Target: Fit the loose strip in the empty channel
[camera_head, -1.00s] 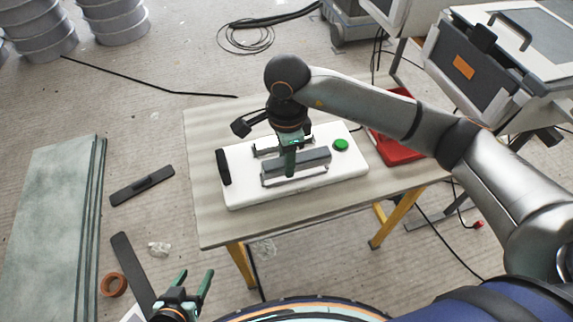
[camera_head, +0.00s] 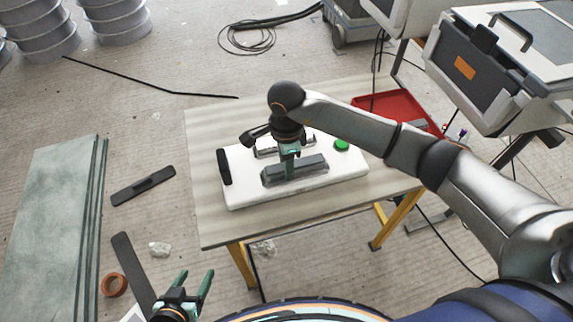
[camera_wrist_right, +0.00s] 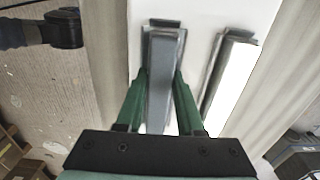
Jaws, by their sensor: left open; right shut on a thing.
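A white board (camera_head: 240,193) lies on the table. It has a front channel (camera_head: 268,182) and a back channel (camera_head: 265,152) with metal rails. My right gripper (camera_head: 290,174) is shut on the grey strip (camera_head: 310,165), which lies lengthwise along the front channel, at or just above it. In the right wrist view the strip (camera_wrist_right: 165,75) is between the green fingers, lined up with the channel beneath; I cannot tell whether it is fully seated. The other channel (camera_wrist_right: 228,80) runs beside it. My left gripper (camera_head: 190,285) is open and empty, low at the front left.
The board carries a black handle (camera_head: 224,167) at its left end and a green button (camera_head: 341,145) at its right. A red tray (camera_head: 398,108) stands at the table's back right. The table's left part (camera_head: 205,210) is clear.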

